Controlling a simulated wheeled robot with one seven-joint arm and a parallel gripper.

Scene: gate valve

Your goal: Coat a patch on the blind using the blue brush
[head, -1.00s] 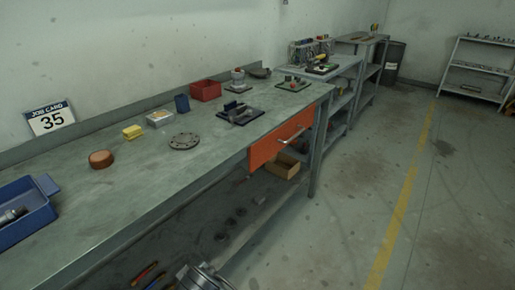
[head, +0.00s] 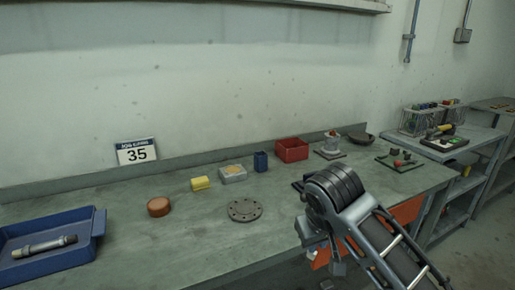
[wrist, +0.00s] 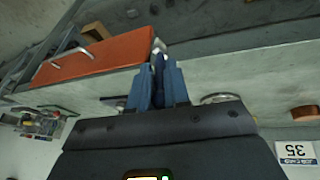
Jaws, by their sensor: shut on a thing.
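The blind is a flat grey disc with bolt holes (head: 245,210), lying on the bench in the head view. Its edge shows behind my gripper body in the wrist view (wrist: 221,98). My gripper (wrist: 158,68) is shut on a slim dark-blue thing with a pale tip (wrist: 158,46), which looks like the blue brush; the fingers hide most of it. The held tip is apart from the disc. In the head view my arm stands at the bench's front edge, right of the disc.
Around the disc stand a yellow block (head: 201,184), an orange-brown round (head: 158,207), a dark-blue cup (head: 261,161) and a red bin (head: 292,149). A blue tray (head: 88,255) holds a metal shaft. An orange drawer (wrist: 90,58) is at the front.

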